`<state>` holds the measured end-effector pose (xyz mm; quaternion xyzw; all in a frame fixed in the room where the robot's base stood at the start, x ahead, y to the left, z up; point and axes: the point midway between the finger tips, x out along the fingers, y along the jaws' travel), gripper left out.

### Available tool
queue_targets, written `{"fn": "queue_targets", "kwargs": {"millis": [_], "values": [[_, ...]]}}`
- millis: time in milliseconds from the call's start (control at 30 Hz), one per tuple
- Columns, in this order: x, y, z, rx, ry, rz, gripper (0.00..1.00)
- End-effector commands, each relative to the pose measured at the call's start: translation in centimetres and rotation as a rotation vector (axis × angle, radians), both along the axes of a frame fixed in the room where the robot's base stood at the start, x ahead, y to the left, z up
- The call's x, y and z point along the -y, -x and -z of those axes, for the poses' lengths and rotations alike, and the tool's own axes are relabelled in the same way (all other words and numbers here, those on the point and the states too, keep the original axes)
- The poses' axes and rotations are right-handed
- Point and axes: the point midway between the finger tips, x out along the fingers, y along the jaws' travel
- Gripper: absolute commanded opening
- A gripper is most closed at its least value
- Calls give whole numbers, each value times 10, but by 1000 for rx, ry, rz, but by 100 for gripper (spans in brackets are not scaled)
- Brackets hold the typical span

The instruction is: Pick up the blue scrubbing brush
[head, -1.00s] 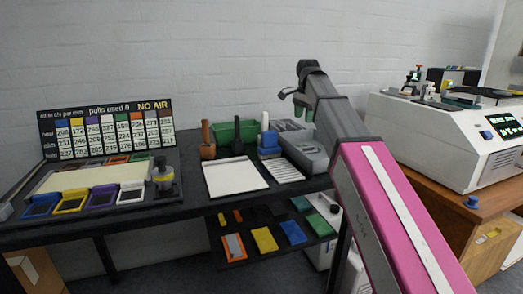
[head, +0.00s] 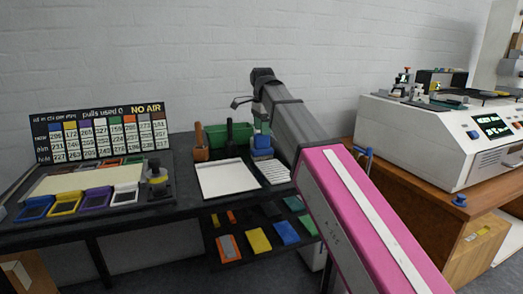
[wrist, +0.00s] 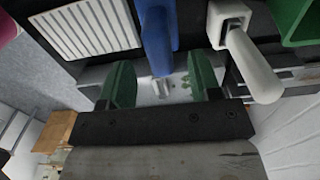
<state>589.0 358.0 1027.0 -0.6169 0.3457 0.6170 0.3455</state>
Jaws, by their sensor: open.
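A blue object (head: 262,142), which looks like the scrubbing brush, stands on the dark bench beside the striped white pad in the head view. In the wrist view the blue object (wrist: 156,38) enters from the top edge, and its lower end lies between the green fingers in the picture. My gripper (wrist: 162,85) is open, with a finger on each side of that line and nothing visibly held. I cannot tell the depth gap. In the head view my gripper (head: 250,106) is above and behind the blue object, partly hidden by my arm.
A white-handled tool (wrist: 250,60) is close to the right finger in the wrist view. A green bin (head: 215,135), a brown-handled tool (head: 200,148) and a white sheet (head: 228,178) are near the blue object.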

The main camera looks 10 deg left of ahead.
Motion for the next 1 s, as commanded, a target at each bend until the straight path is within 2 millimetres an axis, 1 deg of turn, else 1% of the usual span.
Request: {"fn": "queue_targets", "kwargs": {"millis": [167, 300, 400, 500, 667, 700, 767, 800, 833, 1000], "values": [[-1, 2, 16, -1, 1, -1, 57], [-2, 3, 37, -2, 1, -1, 57], [-2, 3, 47, 0, 0, -1, 57], [-2, 2, 50, 0, 0, -1, 57], [-3, 2, 50, 1, -1, -1, 57], [-3, 2, 50, 1, -1, -1, 44], [-3, 2, 50, 0, 0, -1, 25], [-3, 2, 50, 0, 0, -1, 12], [-2, 2, 50, 0, 0, -1, 3], [-3, 2, 49, 0, 0, -1, 3]]}}
